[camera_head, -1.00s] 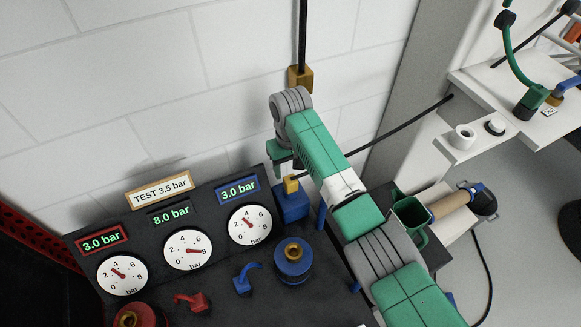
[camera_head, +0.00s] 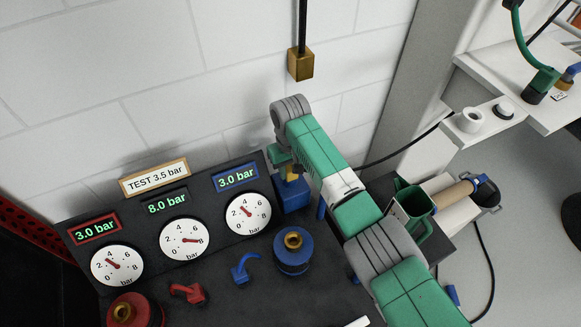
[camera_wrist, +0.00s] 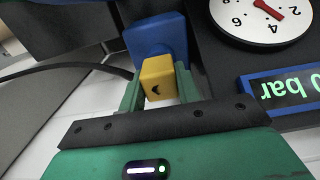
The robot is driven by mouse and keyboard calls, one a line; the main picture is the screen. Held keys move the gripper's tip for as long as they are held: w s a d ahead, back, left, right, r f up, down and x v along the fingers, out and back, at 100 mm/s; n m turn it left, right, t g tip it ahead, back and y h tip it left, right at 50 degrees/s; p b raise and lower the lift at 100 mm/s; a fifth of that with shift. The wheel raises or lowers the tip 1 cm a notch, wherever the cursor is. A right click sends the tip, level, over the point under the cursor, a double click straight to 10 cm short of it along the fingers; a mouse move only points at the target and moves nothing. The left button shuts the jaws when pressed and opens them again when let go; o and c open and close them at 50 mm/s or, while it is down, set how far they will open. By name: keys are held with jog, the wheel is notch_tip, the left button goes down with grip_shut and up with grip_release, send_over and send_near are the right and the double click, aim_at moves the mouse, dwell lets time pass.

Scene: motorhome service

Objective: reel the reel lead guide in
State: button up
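A small yellow block, which looks like the reel lead guide (camera_wrist: 157,77), sits against a blue housing (camera_wrist: 157,36) in the wrist view. A dark mark shows on its face. In the head view the blue housing (camera_head: 293,196) stands at the right end of the gauge panel, with the yellow block (camera_head: 294,171) at its top, partly hidden by my arm. My gripper (camera_wrist: 160,88) has one finger close on each side of the block and appears shut on it. A black lead (camera_head: 405,148) runs behind my arm to the right; its near end is hidden.
The gauge panel (camera_head: 165,285) with several dials lies left of my gripper. A blue round fitting (camera_head: 293,251) and a blue lever (camera_head: 244,268) stand in front. A brass block (camera_head: 300,64) hangs above on a black rod. A green container (camera_head: 414,205) stands right of my arm.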

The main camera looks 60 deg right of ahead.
aim_at(290, 166)
jog(key=shift+o, duration=0.9)
grip_shut()
jog(key=shift+r+p, duration=0.65)
jog(key=shift+p, duration=0.25)
jog(key=shift+o, duration=1.4)
grip_release()
grip_shut()
notch_tip(290, 166, up, 4)
jog(key=p, duration=0.4)
jog(key=shift+p, duration=0.35)
